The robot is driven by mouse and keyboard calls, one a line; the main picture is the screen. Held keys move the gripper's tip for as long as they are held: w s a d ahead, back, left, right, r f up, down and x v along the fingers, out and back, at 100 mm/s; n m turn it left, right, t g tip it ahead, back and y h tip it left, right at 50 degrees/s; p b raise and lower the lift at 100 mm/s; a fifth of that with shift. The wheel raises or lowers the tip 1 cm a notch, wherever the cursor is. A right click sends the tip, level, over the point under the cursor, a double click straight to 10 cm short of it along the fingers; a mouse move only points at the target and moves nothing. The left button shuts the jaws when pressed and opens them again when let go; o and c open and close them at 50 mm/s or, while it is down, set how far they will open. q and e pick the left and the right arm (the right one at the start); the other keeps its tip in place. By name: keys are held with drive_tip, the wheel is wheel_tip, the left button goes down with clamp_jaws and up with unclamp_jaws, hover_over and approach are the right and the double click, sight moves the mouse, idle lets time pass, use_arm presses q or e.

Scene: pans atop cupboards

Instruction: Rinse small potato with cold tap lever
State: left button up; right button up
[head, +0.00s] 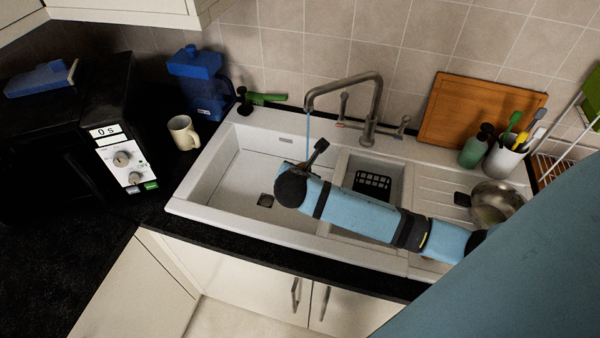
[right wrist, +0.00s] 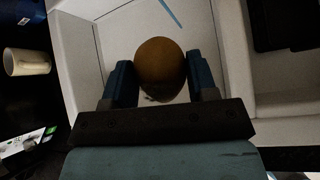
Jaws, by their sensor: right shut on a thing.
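My right gripper (head: 303,165) is over the large left basin of the white sink (head: 228,212). In the right wrist view its two fingers (right wrist: 161,75) are shut on a brown, round potato (right wrist: 160,66). The potato is hidden in the head view. The tap (head: 372,100) has two levers: the left lever (head: 343,104) stands upright, and the right lever (head: 403,126) leans outward. A thin blue water stream (head: 308,132) falls from the spout near the gripper. The right wrist view shows the stream (right wrist: 171,12) beyond the potato, apart from it in the picture. My left gripper is not in view.
A cream mug (head: 184,132) and a microwave (head: 122,160) stand left of the sink. A small basin holds a black rack (head: 373,183). A metal pan (head: 494,203) is on the drainer. A green bottle (head: 475,149), brush holder (head: 503,158) and wooden board (head: 470,108) stand behind.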

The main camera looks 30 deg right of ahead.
drive_tip(key=shift+w+d+f+b, duration=0.3)
drive_tip(key=shift+w+d+b, duration=0.1)
drive_tip(key=shift+b, duration=0.2)
drive_tip(key=w+d+f+b, duration=0.2)
drive_tip(key=w+d+b, duration=0.4)
drive_tip(key=w+d, duration=0.2)
drive_tip(key=shift+w+d+b, duration=0.15)
drive_tip(key=shift+w+b, duration=0.15)
drive_tip(key=shift+w, duration=0.55)
drive_tip(key=shift+f, duration=0.1)
